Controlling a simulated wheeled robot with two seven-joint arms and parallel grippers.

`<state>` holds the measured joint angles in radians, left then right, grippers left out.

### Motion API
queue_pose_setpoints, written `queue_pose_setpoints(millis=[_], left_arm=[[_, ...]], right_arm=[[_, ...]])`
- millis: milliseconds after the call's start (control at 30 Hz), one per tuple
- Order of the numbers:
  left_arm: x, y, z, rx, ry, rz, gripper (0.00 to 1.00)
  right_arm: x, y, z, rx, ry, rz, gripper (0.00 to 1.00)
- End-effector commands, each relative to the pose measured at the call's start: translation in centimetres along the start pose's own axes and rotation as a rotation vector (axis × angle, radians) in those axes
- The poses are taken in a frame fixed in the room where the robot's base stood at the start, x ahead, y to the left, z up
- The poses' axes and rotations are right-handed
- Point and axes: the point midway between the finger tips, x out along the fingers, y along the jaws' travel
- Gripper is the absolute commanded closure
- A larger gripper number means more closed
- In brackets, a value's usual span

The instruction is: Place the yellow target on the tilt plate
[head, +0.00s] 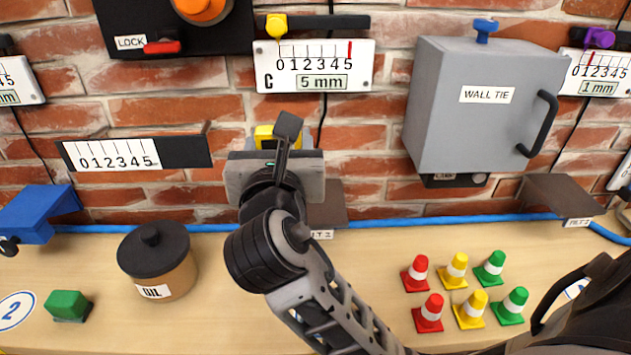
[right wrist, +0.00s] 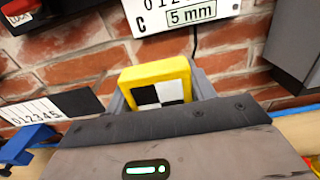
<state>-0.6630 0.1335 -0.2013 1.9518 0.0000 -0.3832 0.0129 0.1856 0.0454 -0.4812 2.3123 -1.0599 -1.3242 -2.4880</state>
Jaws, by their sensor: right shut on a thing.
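The yellow target (right wrist: 155,72), a yellow block with a black-and-white checkered face, is in my right gripper (right wrist: 162,92). The right gripper is shut on it. In the head view the right gripper (head: 275,142) is in front of the brick wall, below the 5 mm gauge, and only the top of the yellow target (head: 265,133) shows. A dark brown tilt plate (head: 329,203) juts from the wall below and right of the gripper. Its left part and label are partly hidden by my arm. Another brown plate (head: 560,193) is at the right. My left gripper is not in view.
The 5 mm gauge (head: 314,66) hangs above the gripper. A grey WALL TIE box (head: 435,120) is to the right. A scale strip (head: 185,152), blue bracket (head: 45,212), OIL pot (head: 172,272) and green block (head: 68,304) are left. Several small cones (head: 456,268) stand right on the bench.

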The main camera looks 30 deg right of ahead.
Motion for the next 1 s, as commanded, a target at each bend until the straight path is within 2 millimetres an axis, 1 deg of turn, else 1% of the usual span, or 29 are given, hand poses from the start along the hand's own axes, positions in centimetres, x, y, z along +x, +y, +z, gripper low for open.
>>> queue_pose_setpoints(millis=[33,167,200,233,300,400,600,667,733,833,900,1000], left_arm=[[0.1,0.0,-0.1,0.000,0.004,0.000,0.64],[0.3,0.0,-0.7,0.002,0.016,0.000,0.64],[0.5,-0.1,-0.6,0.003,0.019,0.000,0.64],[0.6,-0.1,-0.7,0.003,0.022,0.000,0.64],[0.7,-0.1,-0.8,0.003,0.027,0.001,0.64],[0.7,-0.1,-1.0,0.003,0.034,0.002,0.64],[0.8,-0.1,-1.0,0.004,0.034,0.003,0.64],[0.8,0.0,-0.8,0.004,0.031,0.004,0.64],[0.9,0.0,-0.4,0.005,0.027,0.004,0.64],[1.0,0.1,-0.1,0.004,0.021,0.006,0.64],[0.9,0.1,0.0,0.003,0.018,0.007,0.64],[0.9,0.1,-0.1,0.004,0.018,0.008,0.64]], right_arm=[[1.1,-0.8,-0.6,-0.006,-0.002,-0.004,0.74],[3.7,-2.7,-2.0,-0.005,-0.002,-0.003,0.74],[4.2,-3.0,-3.2,-0.006,0.002,-0.001,0.74],[4.7,-3.2,-3.8,-0.006,0.001,-0.001,0.74],[5.5,-3.8,-5.0,-0.005,0.001,0.000,0.74],[6.3,-4.4,-6.2,-0.002,0.000,0.001,0.74],[7.2,-4.9,-7.3,0.001,-0.001,0.003,0.74],[7.7,-5.3,-8.1,-0.001,0.000,0.001,0.74],[7.6,-5.2,-9.4,-0.001,0.003,0.003,0.74],[7.6,-5.2,-10.6,-0.001,0.002,0.003,0.74],[7.6,-5.2,-10.9,0.001,0.000,0.004,0.74],[7.6,-5.2,-10.9,0.002,-0.002,0.004,0.74]])
